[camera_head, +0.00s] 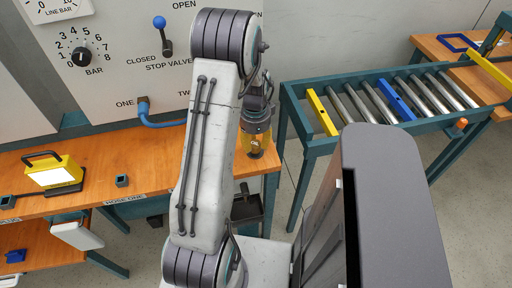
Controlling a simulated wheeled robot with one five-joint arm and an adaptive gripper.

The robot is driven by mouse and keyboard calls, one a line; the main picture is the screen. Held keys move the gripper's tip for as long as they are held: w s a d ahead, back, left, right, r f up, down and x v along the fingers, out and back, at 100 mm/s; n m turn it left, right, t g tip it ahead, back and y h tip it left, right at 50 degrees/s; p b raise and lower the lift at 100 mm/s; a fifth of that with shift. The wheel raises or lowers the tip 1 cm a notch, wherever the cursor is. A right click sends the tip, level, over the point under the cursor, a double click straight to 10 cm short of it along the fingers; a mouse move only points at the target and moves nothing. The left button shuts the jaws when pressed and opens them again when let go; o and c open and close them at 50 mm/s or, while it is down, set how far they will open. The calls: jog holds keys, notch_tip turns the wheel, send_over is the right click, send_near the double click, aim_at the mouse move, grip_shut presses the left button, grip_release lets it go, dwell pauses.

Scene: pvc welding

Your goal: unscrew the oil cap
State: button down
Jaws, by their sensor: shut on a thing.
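My gripper (258,104) points down at the right end of the wooden bench, partly hidden behind my own arm. It is shut at the top of a small vessel with an amber bowl (256,142). The oil cap is too small and too covered by the fingers to make out clearly; the grip is where the vessel's top is. I cannot tell whether the cap is turned or lifted off its seat.
The wooden bench (90,190) carries a yellow work lamp (52,174). Behind it a panel holds a regulator knob (81,57), a blue-knobbed stop valve (163,35) and a blue hose (160,121). A roller conveyor (380,100) stands at right, with open floor in front.

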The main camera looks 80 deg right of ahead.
jog(key=shift+a+f, duration=0.1)
jog(key=shift+f, duration=0.05)
jog(key=n+b, duration=0.1)
jog(key=n, duration=0.5)
dwell(0.4)
jog(key=shift+r+p, duration=0.45)
jog(key=shift+r, duration=0.45)
dwell(0.7)
jog(key=shift+r+p, duration=0.65)
jog(key=shift+r, duration=0.25)
